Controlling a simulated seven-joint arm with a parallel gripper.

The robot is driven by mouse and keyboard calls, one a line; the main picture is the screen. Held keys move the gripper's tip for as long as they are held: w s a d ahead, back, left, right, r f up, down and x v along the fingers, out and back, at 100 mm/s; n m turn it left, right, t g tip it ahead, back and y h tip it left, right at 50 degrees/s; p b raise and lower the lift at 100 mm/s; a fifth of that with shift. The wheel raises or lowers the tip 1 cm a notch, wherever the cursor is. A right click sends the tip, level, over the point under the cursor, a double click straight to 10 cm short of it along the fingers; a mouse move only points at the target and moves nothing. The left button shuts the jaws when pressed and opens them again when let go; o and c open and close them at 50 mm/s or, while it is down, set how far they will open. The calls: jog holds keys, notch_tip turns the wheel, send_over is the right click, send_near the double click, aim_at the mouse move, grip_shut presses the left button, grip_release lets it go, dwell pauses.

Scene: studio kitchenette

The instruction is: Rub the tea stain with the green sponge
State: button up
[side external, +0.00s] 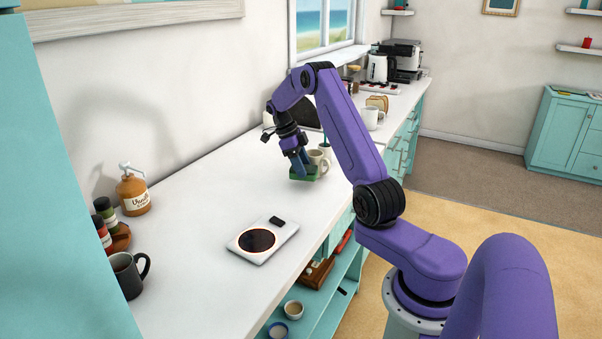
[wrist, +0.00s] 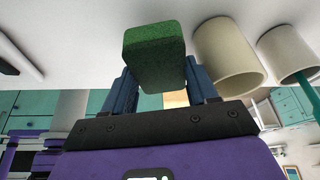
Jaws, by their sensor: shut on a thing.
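My gripper (side external: 298,165) is shut on the green sponge (side external: 303,175), low over the white counter (side external: 208,205) and close in front of a cream mug (side external: 319,160). In the wrist view the sponge (wrist: 153,55) sits between the two blue fingers (wrist: 160,82), its block sticking out past their tips. I cannot tell whether the sponge touches the counter. I cannot make out a tea stain in either view; the sponge and gripper hide part of the counter there.
The cream mug (wrist: 230,57) is right beside the sponge, with a cup (wrist: 283,52) holding a green-handled item beyond it. A white device with a dark round plate (side external: 257,240) lies nearer. A soap bottle (side external: 132,190) and dark mug (side external: 127,274) stand left. The counter's middle is clear.

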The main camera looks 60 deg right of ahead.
jog(key=shift+r, duration=2.3)
